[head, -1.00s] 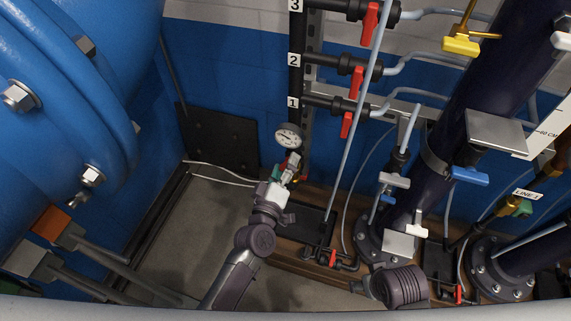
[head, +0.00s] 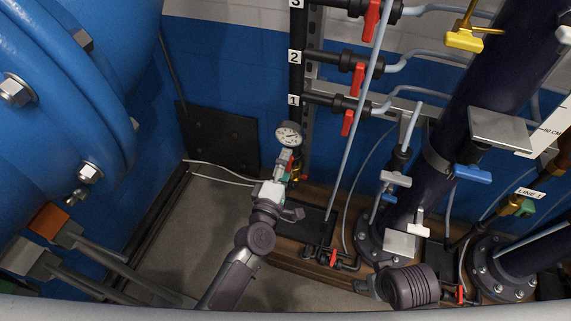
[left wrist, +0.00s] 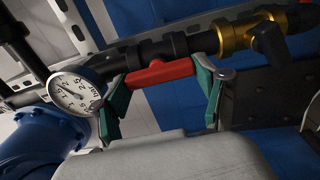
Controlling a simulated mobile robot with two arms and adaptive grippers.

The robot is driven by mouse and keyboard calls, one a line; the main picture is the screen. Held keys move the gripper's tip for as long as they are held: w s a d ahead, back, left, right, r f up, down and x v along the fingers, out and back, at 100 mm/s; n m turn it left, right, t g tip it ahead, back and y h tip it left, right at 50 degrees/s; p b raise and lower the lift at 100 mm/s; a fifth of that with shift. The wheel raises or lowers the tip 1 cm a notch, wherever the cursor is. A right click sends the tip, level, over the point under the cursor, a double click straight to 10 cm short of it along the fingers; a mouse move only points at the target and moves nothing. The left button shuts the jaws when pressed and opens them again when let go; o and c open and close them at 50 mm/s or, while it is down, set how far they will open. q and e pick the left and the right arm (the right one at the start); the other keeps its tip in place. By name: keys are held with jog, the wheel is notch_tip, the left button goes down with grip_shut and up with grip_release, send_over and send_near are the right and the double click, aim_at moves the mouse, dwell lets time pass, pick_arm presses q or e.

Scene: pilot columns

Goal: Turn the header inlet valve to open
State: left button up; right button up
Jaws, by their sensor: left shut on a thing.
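The header inlet valve has a red lever handle (left wrist: 160,73) on a black pipe, seen close in the left wrist view. The handle lies roughly along the pipe there. My left gripper (left wrist: 165,85) has green-padded fingers at the two ends of the handle and is shut on it. In the head view my left gripper (head: 284,173) is at the valve, just below a round pressure gauge (head: 289,134); the handle is mostly hidden there by the gripper. The gauge also shows in the left wrist view (left wrist: 75,94).
Three red-handled branch valves, labelled 1 (head: 348,122), 2 (head: 358,79) and 3 (head: 371,18), are up and right of my gripper. A large blue flanged vessel (head: 60,110) fills the left. Dark columns stand at right. Floor shows left of my arm.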

pick_arm(q)
jog(key=shift+f, duration=0.1)
jog(key=o, duration=1.2)
jog(key=shift+c, duration=0.2)
jog(key=shift+s, duration=0.15)
jog(key=v, duration=1.1)
jog(key=shift+s+a, duration=0.2)
jog(key=shift+s, duration=0.15)
jog(key=shift+d, duration=0.1)
